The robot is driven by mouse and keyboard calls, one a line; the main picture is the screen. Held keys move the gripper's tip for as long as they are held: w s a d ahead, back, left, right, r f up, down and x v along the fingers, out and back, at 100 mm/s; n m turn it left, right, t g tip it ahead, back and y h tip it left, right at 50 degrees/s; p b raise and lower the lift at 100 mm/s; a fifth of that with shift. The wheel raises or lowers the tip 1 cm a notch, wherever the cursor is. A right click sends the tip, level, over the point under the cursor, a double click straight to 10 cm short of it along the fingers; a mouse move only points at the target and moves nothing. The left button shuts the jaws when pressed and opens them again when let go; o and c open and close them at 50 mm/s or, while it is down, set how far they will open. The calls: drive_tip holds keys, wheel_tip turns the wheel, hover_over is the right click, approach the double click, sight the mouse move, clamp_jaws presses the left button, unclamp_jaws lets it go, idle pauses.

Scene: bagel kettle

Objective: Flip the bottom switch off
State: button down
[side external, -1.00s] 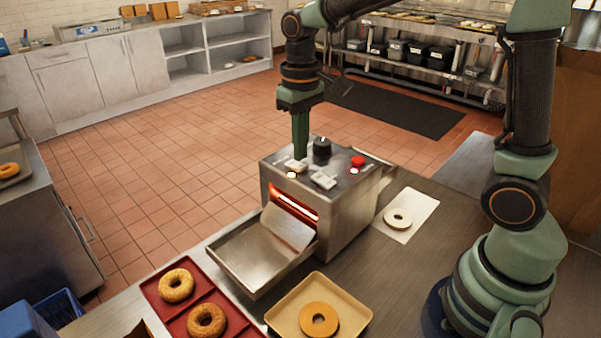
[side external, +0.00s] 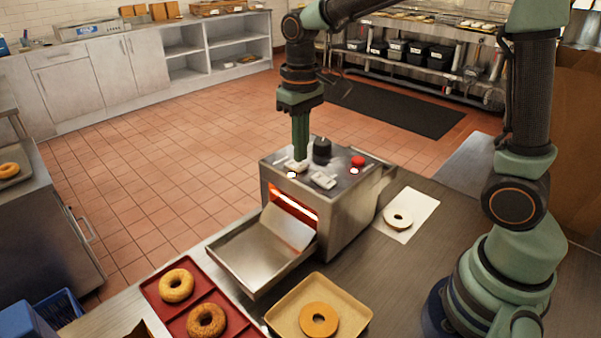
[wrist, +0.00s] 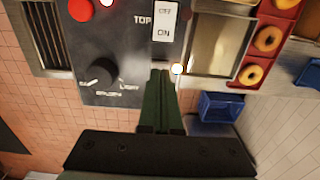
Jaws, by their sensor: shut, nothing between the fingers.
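The metal toaster (side external: 345,215) stands on the steel counter with its slot glowing orange. Two white rocker switches are on its dark top. The left one (side external: 291,167) is at my fingertips and partly covered by them; I take it as the bottom switch. The other (side external: 323,180) is clear, and the wrist view shows it as the TOP switch (wrist: 165,22) with OFF and ON marks. My gripper (side external: 300,158) is shut and empty, pointing down at the left switch. In the wrist view the fingers (wrist: 160,72) hide that switch, so its position cannot be told.
A black knob (side external: 322,148) and red button (side external: 358,160) stand close to the switches. A lit lamp (wrist: 177,68) is beside my fingertips. A tilted metal tray (side external: 255,255) juts from the toaster's front. A bagel tray (side external: 283,325) and red tray (side external: 160,292) lie in front.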

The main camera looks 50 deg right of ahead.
sight(302, 166)
drive_tip(key=shift+f, duration=0.8)
idle(0.4)
drive_tip(key=shift+r, duration=3.55)
drive_tip(key=shift+s+r, duration=0.1)
drive_tip(key=shift+s, duration=0.05)
drive_tip(key=s+d+t, duration=0.3)
drive_tip(key=s+t, duration=0.2)
drive_tip(key=s, duration=0.5)
drive_tip(key=shift+f+t, duration=0.3)
drive_tip(key=shift+f, duration=0.05)
